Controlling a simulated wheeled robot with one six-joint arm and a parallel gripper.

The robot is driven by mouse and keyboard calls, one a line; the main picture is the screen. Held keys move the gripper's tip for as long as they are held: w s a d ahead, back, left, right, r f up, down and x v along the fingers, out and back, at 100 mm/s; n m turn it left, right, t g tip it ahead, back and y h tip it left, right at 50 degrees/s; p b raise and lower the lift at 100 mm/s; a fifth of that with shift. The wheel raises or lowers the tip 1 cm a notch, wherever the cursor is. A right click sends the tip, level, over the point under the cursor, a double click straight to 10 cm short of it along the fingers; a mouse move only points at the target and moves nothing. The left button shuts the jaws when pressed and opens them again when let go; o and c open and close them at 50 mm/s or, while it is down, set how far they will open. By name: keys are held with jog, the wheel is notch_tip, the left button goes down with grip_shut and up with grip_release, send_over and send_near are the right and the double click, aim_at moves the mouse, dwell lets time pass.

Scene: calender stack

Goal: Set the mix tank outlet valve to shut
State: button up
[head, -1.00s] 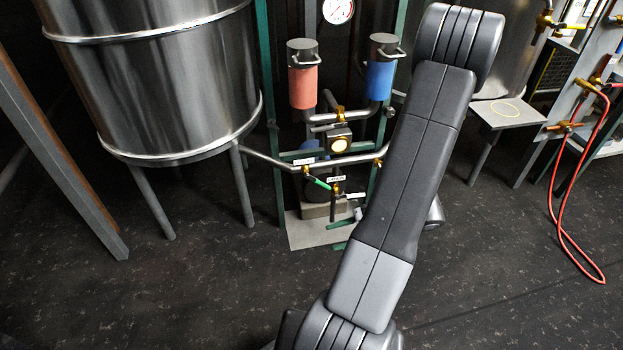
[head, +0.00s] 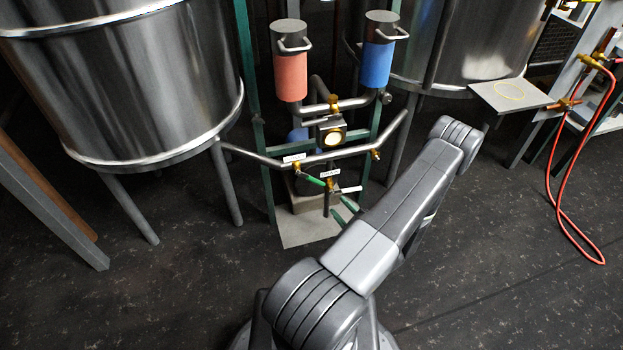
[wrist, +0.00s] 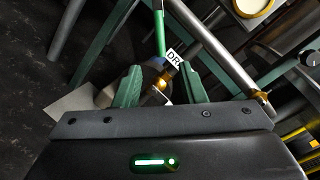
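A green lever handle (head: 315,181) slants down right from a valve at the labelled left part of the steel pipe (head: 270,160); that label (head: 293,157) is too small to read. Beside its lower end are a second label (head: 331,174), a brass valve and a pale handle (head: 350,189). I cannot tell which is the mix tank outlet valve. My gripper (head: 343,209) is just below these, mostly hidden by my arm. In the wrist view its green fingers (wrist: 160,86) are apart and empty. The green handle (wrist: 160,32) and a label starting "DR" (wrist: 174,58) show beyond them.
A large steel tank (head: 130,90) stands at left, another (head: 465,50) behind right. A red cylinder (head: 290,75) and a blue one (head: 378,65) rise above the pipes. A red hose (head: 552,190) hangs at right. The dark floor in front is open.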

aim_at(319, 184)
jog(key=b+x, duration=0.1)
jog(key=x, duration=1.2)
jog(key=shift+w+a, duration=0.2)
jog(key=shift+a, duration=0.1)
jog(key=shift+b, duration=0.3)
grip_shut()
